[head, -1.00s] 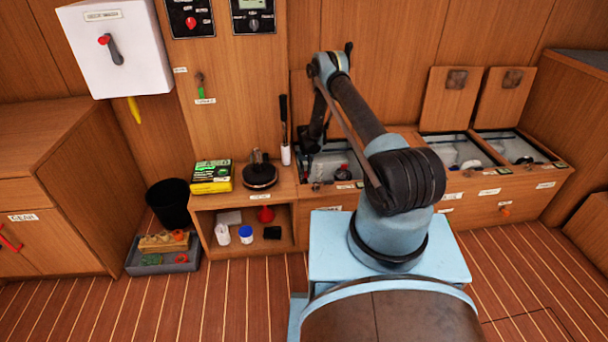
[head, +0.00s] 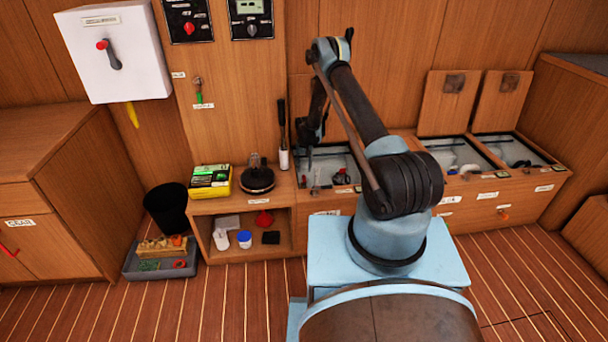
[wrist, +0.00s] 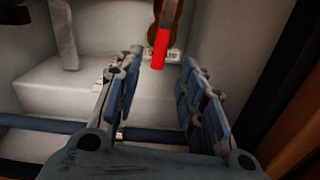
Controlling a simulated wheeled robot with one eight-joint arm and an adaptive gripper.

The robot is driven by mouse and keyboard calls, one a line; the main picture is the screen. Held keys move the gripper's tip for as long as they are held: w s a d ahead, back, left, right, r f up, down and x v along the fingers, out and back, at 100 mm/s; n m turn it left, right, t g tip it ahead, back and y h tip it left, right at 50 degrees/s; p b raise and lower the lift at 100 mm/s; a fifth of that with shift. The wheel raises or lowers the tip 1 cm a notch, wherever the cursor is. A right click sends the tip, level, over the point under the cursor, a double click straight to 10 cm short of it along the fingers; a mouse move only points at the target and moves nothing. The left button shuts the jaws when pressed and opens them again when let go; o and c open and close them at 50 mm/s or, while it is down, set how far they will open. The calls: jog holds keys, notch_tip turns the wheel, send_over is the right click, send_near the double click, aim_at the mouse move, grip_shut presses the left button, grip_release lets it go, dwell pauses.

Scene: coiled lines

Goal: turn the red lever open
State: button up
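In the wrist view a red lever (wrist: 161,48) hangs down from a brown, bronze-looking body (wrist: 168,14) at the top. It shows in the gap between the fingertips of my gripper (wrist: 162,60). My gripper is open with its two blue-padded fingers spread wide, and nothing is held. The lever appears to lie beyond the fingertips; I cannot tell the exact distance or any contact. In the head view a small red and dark fitting (head: 342,178) sits in the open left bin, and my gripper hangs over that bin, mostly dark and hard to make out.
The bin's pale wall and a light block (wrist: 60,88) surround the fingers in the wrist view. A wooden edge (wrist: 300,120) stands close on the right. A black-handled tool (head: 283,130) stands left of the bin. Two more open bins (head: 460,155) lie to the right.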

notch_tip(320, 180, up, 5)
send_over(304, 181)
jog(key=w, duration=0.3)
jog(key=shift+s, duration=0.2)
jog(key=shift+d, duration=0.15)
grip_shut()
jog(key=w+d+f+m+y, duration=0.1)
jog(key=d+f+m+y, duration=0.15)
jog(key=d+m, duration=1.1)
jog(key=a+f+m, duration=0.4)
jog(key=a+f, duration=0.5)
jog(key=shift+s+a+f, duration=0.2)
jog(key=shift+s+f, duration=0.05)
jog(key=shift+f, duration=0.05)
